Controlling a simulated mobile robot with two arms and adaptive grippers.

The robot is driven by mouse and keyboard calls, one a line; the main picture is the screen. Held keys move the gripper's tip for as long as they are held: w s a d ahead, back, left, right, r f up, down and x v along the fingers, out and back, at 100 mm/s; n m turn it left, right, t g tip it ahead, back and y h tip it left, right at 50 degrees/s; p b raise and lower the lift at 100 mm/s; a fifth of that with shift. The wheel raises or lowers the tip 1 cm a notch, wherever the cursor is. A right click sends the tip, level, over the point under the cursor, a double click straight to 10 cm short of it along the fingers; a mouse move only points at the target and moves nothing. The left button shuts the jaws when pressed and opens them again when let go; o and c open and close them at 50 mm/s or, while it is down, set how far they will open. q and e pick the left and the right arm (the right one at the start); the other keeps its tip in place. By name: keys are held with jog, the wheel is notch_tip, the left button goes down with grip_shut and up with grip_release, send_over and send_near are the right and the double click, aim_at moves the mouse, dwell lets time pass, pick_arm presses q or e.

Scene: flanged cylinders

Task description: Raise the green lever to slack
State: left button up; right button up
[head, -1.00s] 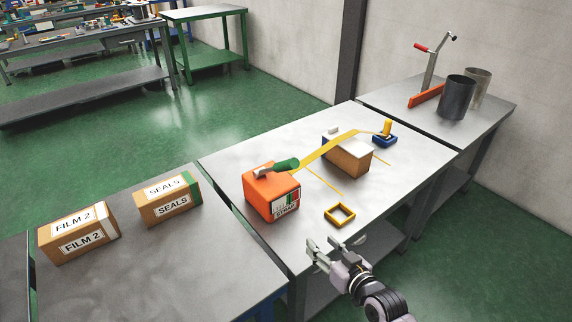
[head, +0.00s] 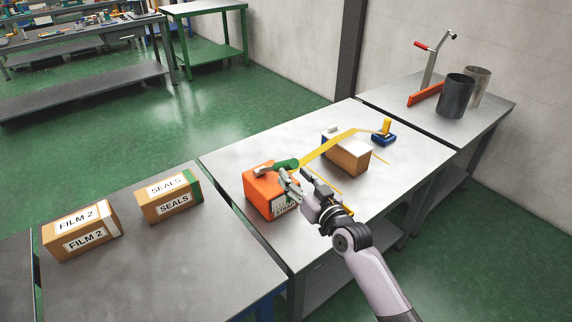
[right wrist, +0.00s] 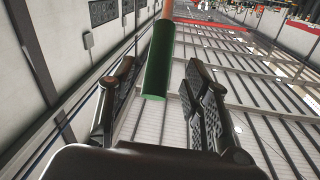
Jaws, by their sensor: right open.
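The green lever (head: 287,163) is a thick green handle on top of an orange box-shaped tool (head: 262,190) at the near left of the middle table. A yellow strap (head: 325,148) runs from the tool over a brown box (head: 346,157). My right gripper (head: 293,181) is open and close to the tool, just in front of the lever. In the right wrist view the green lever (right wrist: 157,65) lies ahead, between the two open fingers, with its end near the fingertips. I cannot tell whether a finger touches it. My left gripper is not in view.
A blue block with a yellow peg (head: 385,136) stands beyond the brown box. Boxes marked FILM 2 (head: 80,232) and SEALS (head: 169,198) stand on the left table.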

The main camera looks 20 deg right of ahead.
aim_at(286, 167)
jog(key=shift+x, duration=2.65)
jog(key=shift+c, duration=0.2)
grip_shut()
